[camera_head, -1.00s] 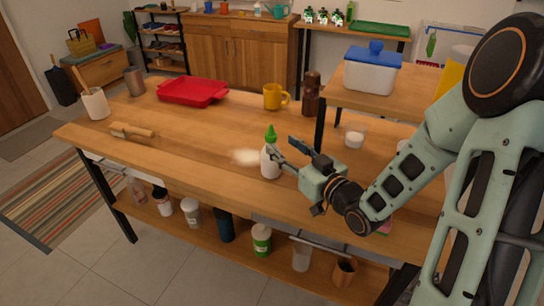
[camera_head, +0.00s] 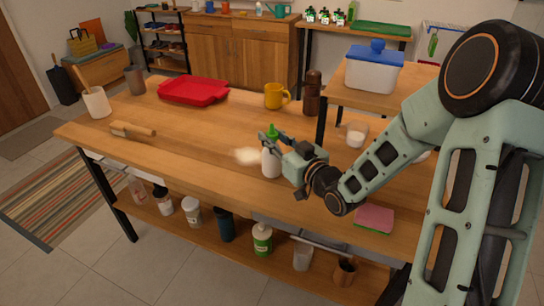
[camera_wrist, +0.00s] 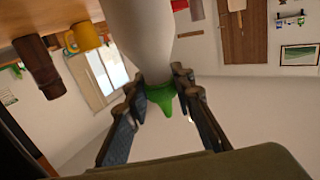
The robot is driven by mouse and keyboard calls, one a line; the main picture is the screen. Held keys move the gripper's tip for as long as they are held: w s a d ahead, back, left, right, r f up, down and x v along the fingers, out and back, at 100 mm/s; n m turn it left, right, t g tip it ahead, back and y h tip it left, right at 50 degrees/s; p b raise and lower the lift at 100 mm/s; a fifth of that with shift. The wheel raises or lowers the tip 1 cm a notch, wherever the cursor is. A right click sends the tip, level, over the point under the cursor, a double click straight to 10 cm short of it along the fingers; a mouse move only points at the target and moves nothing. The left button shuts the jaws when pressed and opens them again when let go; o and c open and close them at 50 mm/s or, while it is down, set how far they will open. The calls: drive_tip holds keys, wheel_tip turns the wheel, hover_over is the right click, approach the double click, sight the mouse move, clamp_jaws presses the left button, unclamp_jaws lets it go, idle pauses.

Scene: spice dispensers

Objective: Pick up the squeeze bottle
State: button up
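The squeeze bottle (camera_head: 271,163) is white with a green nozzle cap and stands upright on the table (camera_head: 215,160). My gripper (camera_head: 273,141) is at its upper part, reaching in from the right. In the wrist view the white body (camera_wrist: 138,30) hangs from the top of the picture, with the green nozzle (camera_wrist: 162,98) lower down. The fingertips (camera_wrist: 160,80) sit close on both sides of the bottle's neck and look shut on it. The exact contact is partly hidden. The bottle's base appears to rest on the table.
A red tray (camera_head: 193,91), a yellow mug (camera_head: 276,96) and a brown grinder (camera_head: 311,95) stand behind. A pink sponge (camera_head: 375,217) lies at the front right. The table's left middle is mostly clear.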

clamp_jaws()
